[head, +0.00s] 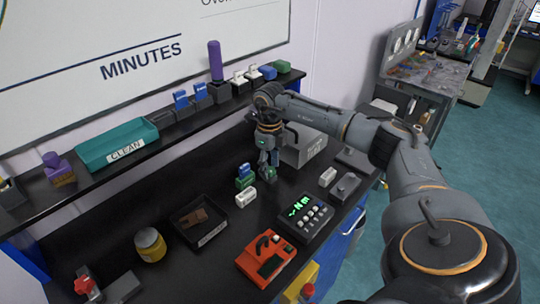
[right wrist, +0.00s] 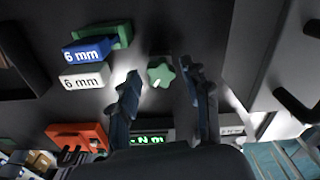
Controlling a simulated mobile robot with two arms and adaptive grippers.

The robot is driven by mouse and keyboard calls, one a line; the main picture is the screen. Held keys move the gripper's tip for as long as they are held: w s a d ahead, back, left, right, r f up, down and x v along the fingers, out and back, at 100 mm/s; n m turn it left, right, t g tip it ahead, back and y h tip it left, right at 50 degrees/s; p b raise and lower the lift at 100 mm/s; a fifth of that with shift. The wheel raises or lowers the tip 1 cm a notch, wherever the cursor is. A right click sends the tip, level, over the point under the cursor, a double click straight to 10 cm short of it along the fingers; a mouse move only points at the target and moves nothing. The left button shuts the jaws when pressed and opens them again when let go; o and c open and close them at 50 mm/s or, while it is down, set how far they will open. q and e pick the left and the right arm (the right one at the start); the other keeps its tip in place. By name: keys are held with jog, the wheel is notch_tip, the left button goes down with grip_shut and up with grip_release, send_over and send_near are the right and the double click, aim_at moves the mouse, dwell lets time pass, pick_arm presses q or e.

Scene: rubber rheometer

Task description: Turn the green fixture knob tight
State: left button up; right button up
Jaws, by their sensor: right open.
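The green star-shaped fixture knob (right wrist: 160,73) shows in the right wrist view, between and slightly beyond my two fingertips. In the head view, the green knob (head: 268,174) is partly hidden by my right gripper (head: 269,160), which points down over it. In the wrist view, my right gripper (right wrist: 160,80) is open, with one finger on each side of the knob and a visible gap to both. Whether the fingertips reach down to the knob's height is unclear. My left gripper is not in view.
Beside the knob lie a green block (head: 244,182), a blue 6 mm block (right wrist: 88,51) and a white 6 mm block (right wrist: 84,77). A lit N m display unit (head: 305,216), a red device (head: 266,258) and a black tray (head: 199,221) stand nearer. A grey box (head: 303,149) stands behind.

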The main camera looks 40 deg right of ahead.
jog(key=n+b, duration=0.1)
jog(key=n, duration=0.2)
jog(key=shift+n, duration=0.3)
jog(key=n, duration=0.6)
jog(key=shift+b, duration=0.4)
jog(key=shift+s, duration=0.1)
grip_shut()
jog(key=m+p, duration=0.1)
jog(key=m, duration=0.3)
jog(key=shift+m, duration=0.3)
jog(key=shift+r+m, duration=0.1)
jog(key=shift+m, duration=0.4)
jog(key=shift+o, duration=0.4)
grip_release()
